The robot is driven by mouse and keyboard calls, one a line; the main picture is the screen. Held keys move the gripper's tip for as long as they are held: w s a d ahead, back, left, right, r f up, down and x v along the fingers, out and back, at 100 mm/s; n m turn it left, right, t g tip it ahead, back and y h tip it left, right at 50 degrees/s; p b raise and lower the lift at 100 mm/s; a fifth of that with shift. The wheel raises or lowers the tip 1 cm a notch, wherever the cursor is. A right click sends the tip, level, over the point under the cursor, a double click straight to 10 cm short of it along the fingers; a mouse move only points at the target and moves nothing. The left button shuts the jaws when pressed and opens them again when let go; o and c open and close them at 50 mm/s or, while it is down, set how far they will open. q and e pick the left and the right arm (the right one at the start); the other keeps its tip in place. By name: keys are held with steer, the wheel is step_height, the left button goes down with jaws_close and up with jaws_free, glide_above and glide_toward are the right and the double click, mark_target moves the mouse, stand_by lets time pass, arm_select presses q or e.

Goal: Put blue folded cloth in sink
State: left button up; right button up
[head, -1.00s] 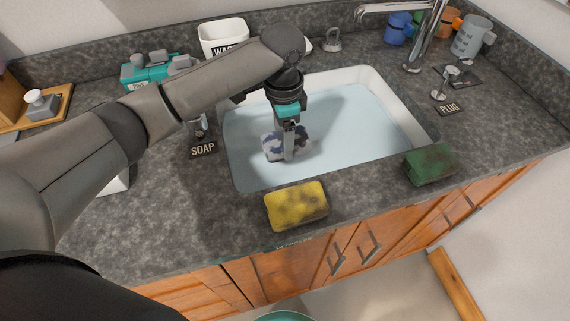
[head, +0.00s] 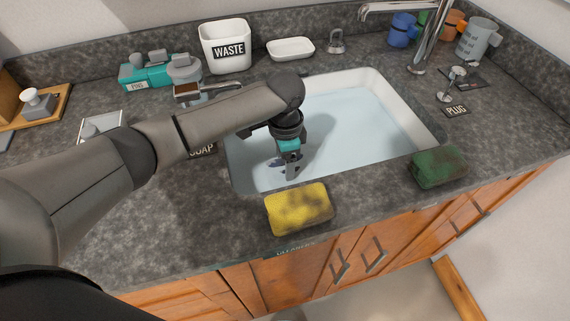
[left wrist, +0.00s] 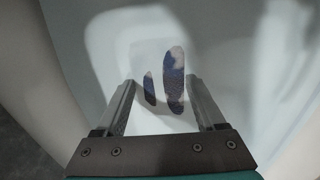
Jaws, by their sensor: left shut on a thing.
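The sink (head: 402,104) is a white basin set in the counter, filled with pale blue water (head: 350,122). My left gripper (head: 292,171) reaches down into the sink at its near left part. It is shut on the blue folded cloth (head: 281,163), and only small dark blue and white patches of the cloth show around the fingertips. In the left wrist view, two blue and whitish patches of the cloth (left wrist: 174,78) show between the fingers of the gripper (left wrist: 160,92); the rest seems hidden under the water. My right gripper is not in view.
A yellow sponge (head: 298,208) lies by the sink's near edge, a green sponge (head: 438,168) to its right. The tap (head: 432,40), plug (head: 452,85) and mugs (head: 478,40) stand behind right. A waste bin (head: 226,47) and white dish (head: 290,48) stand behind.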

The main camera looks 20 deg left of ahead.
arm_select(q)
steer(key=o, duration=1.1)
steer(key=shift+f, duration=0.1)
steer(key=shift+c, duration=0.2)
steer(key=shift+o, duration=1.3)
step_height(320, 180, up, 12)
steer(key=p, duration=0.3)
steer(key=shift+p, duration=0.3)
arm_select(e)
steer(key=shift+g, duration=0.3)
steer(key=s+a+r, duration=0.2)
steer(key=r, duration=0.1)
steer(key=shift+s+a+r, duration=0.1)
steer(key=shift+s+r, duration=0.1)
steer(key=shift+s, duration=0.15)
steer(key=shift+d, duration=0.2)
